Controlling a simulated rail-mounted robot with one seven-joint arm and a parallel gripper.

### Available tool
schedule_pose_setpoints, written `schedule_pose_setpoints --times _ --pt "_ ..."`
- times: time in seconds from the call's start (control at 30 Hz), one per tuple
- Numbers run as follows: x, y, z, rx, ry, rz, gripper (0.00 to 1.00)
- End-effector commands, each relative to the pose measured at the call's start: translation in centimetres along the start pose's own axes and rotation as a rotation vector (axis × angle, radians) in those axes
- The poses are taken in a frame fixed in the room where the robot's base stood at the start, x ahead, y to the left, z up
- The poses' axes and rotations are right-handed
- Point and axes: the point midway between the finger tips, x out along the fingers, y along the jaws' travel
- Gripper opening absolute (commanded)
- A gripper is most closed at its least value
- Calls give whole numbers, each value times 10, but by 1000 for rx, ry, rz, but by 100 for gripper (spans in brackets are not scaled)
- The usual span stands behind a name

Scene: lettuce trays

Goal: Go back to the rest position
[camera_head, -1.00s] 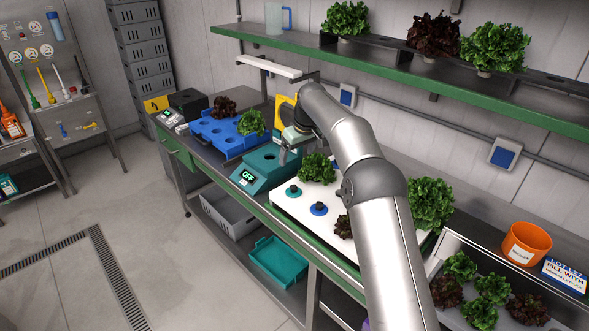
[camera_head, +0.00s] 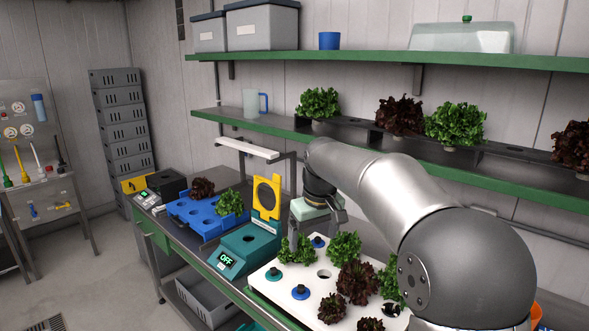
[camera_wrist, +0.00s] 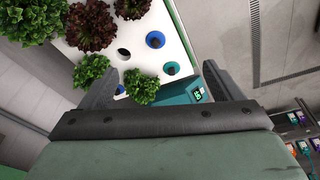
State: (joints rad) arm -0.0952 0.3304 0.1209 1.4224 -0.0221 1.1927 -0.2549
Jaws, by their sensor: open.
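My gripper (camera_head: 315,228) is open, with its fingers pointing down over the far left part of the white tray (camera_head: 262,290). In the wrist view its two fingers (camera_wrist: 160,80) are spread wide. A small green lettuce (camera_wrist: 142,88) shows near the left finger in that view; I cannot tell how much space separates them. In the head view a green lettuce (camera_head: 297,250) stands below the gripper in the white tray. The tray also holds another green lettuce (camera_head: 344,246), dark red lettuces (camera_head: 357,282), and blue and teal plugs. My arm hides part of the tray's right side.
A blue tray (camera_head: 190,213) with two lettuces lies farther left. A green-edged shelf (camera_head: 270,127) with lettuces and a jug runs behind my arm.

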Motion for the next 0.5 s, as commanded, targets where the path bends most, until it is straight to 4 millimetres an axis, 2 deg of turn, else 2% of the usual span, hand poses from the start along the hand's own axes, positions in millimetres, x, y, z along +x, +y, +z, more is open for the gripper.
schedule_pose_setpoints --times 0.03,0.17,0.2,0.27,0.3,0.4,0.5 --pt "-6 0 36 44 -14 12 86" --pt "-6 -5 126 163 -46 31 86" --pt "-4 -8 155 203 -55 36 86" --pt "2 -14 199 259 -67 40 86" --pt "7 -19 226 296 -74 41 86" --pt "22 -32 285 374 -90 40 86" --pt "35 -44 327 429 -101 37 86"
